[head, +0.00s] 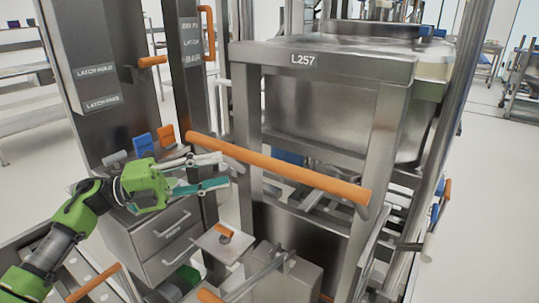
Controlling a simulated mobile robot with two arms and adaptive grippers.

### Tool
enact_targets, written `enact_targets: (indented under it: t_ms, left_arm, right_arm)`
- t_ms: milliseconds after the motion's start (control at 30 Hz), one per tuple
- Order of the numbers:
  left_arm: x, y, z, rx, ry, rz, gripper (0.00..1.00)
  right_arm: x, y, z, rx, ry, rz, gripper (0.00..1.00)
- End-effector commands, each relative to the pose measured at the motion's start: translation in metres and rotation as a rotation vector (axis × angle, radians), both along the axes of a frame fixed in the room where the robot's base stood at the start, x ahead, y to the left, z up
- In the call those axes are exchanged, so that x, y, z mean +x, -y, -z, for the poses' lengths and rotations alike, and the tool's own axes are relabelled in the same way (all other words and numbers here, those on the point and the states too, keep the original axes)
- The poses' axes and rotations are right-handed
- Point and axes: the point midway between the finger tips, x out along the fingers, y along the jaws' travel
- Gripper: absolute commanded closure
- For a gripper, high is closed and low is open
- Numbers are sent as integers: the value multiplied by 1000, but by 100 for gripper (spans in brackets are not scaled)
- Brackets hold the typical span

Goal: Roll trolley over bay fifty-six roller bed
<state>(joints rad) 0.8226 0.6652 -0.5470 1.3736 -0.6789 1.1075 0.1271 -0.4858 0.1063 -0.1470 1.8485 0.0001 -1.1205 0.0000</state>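A grey metal frame marked L257 (318,60), which looks like the trolley, stands in the middle with a large steel bin (310,105) in it. An orange bar (280,170) runs across its front, sloping down to the right. My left gripper (225,170) is open and empty. Its fingers point right, close to the bar's left end and seemingly just below it. I cannot tell whether they touch anything. My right gripper is not in view. I cannot make out a bay fifty-six label or clearly identify the roller bed.
A post with latch labels (95,85) and an orange lever (152,62) stands left. A latch bar post (191,55) stands beside it. Grey drawers (165,225) sit below my gripper. A vertical steel post (455,90) rises right. The floor at far right (490,200) is clear.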

Motion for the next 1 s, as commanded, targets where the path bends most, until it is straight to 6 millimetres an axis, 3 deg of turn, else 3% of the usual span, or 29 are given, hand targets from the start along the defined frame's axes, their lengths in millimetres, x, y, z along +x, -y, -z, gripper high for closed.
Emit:
enact_targets:
  t_ms: [300, 500, 933, 967, 1000]
  left_arm:
    - [10, 69, -10, -2, 1, 2, 63]
    - [14, 96, -14, -2, 1, 0, 63]
    - [16, 107, -15, 0, 1, -2, 63]
    - [16, 107, -15, 0, 1, -2, 66]
    - [16, 107, -15, 0, 1, -2, 76]
  right_arm:
    - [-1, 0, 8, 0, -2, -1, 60]
    - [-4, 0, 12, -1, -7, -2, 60]
    - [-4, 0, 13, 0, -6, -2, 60]
    - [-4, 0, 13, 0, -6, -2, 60]
    - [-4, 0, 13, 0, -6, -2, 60]
